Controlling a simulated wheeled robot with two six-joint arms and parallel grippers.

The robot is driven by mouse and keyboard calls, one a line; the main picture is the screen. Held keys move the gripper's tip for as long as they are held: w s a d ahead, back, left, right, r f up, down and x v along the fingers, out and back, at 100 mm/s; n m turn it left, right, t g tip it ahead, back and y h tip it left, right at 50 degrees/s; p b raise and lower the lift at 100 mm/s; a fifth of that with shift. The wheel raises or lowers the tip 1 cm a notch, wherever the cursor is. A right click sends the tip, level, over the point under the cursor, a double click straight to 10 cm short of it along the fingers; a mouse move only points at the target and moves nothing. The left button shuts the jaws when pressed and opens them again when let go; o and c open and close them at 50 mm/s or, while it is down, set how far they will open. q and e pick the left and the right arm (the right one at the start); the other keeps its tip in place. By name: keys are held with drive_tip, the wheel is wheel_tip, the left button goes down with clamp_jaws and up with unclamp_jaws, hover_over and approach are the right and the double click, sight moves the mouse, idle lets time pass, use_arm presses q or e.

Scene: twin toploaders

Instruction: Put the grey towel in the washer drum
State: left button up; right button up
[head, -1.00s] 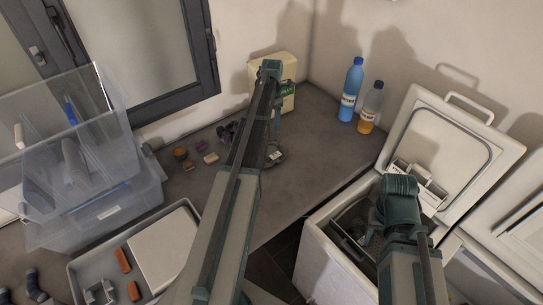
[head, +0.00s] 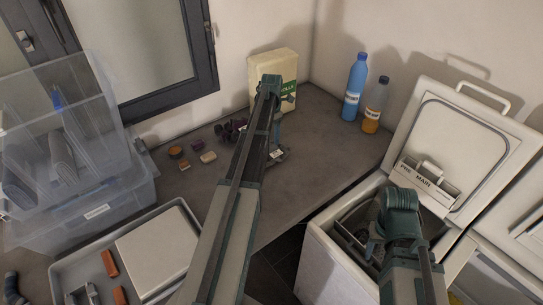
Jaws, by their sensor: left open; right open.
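The open washer (head: 325,262) stands at the right, its white lid (head: 462,140) raised against the wall. Its drum opening (head: 350,222) is dark and partly covered by my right arm. My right gripper (head: 374,250) is open at this opening, pointing down; its fingertips are hard to make out. My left gripper (head: 279,157) is open above the counter, in front of a cream box, partly hidden by its own arm. I cannot pick out the grey towel with certainty; the inside of the drum is mostly shadowed or blocked.
A blue bottle (head: 354,88) and an orange bottle (head: 375,106) stand on the counter (head: 310,150) by the washer. The cream box (head: 266,70) stands at the back. Clear bins (head: 95,211) and a tray (head: 62,268) are at the left. A second machine (head: 497,262) adjoins at right.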

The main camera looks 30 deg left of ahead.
sight(272, 143)
use_arm(q)
wheel_tip(272, 143, down, 3)
drive_tip(key=shift+s+f+b, duration=0.15)
drive_tip(key=shift+b, duration=1.05)
clamp_jaws()
idle(0.4)
